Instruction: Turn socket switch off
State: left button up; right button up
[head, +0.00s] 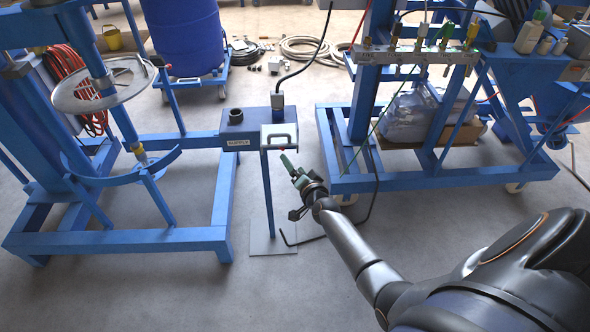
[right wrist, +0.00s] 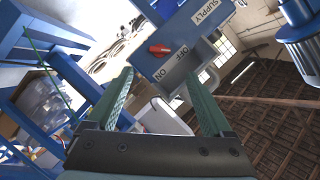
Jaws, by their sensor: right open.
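The blue supply box (head: 232,131) stands on a post in the middle of the head view, with a SUPPLY label on its front. In the right wrist view the box (right wrist: 206,30) is close, with a red switch (right wrist: 160,50) on its face. The printed word OFF is beside the switch, and ON is lower, near a grey handle. I cannot tell which setting the switch is in. My right gripper (head: 287,162) is open and empty, just right of the box's front. Its two green fingers (right wrist: 160,78) point at the box, apart from the switch. My left gripper is not in view.
A blue mixer frame with a metal ring (head: 98,85) stands left of the box. A blue valve rack (head: 440,178) stands to the right. A black cable (head: 300,72) rises from the box. A blue drum (head: 185,38) and hoses lie behind.

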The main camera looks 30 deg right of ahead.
jog(key=shift+s+a+r, duration=0.1)
jog(key=shift+s, duration=0.25)
dwell(0.4)
